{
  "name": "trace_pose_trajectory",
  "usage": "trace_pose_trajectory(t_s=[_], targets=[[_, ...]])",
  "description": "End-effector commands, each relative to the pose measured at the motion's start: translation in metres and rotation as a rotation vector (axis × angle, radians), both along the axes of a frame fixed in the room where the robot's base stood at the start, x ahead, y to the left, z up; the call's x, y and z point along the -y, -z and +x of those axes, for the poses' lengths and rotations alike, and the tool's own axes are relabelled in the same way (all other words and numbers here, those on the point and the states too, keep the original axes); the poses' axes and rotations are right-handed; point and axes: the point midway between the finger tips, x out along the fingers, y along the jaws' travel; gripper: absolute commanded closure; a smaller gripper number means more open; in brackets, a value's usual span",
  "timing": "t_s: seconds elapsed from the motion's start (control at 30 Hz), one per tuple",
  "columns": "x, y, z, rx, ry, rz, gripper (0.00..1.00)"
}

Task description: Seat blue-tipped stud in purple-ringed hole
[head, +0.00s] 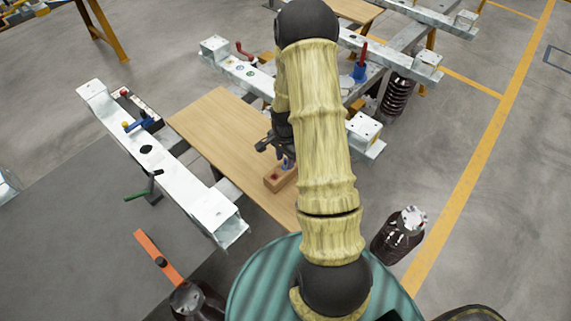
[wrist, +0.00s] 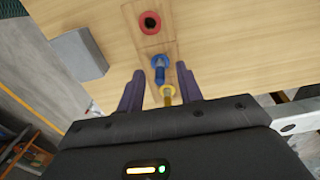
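My gripper (wrist: 160,72) has its two dark purple fingers apart, one on each side of a blue piece (wrist: 160,75) and touching neither side of it. The blue piece looks like a stud standing at a blue ring on a wooden block (wrist: 146,48). A yellow piece (wrist: 167,95) lies nearer the palm, also between the fingers. A red-ringed dark hole (wrist: 150,22) is farther along the block. No purple-ringed hole can be made out. In the head view my gripper (head: 284,158) is over the far end of the wooden block (head: 281,178), partly hidden by my arm.
The block rests on a wooden tabletop (head: 215,125). A grey block (wrist: 78,55) stands left of it in the wrist view. A white beam (head: 165,160) with coloured handles runs along the left. More white beams, a red-and-blue part (head: 360,68) and a dark spring (head: 397,95) are beyond.

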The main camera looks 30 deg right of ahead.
Motion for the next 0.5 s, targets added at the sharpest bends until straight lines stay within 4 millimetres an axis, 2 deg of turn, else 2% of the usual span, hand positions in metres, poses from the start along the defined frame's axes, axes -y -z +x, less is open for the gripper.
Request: trace_pose_trajectory(t_s=[0.1, 0.5], targets=[[0.0001, 0.0061, 0.0000, 0.000, 0.000, 0.000, 0.64], [0.0003, 0.0061, 0.0003, 0.001, 0.000, -0.001, 0.64]])
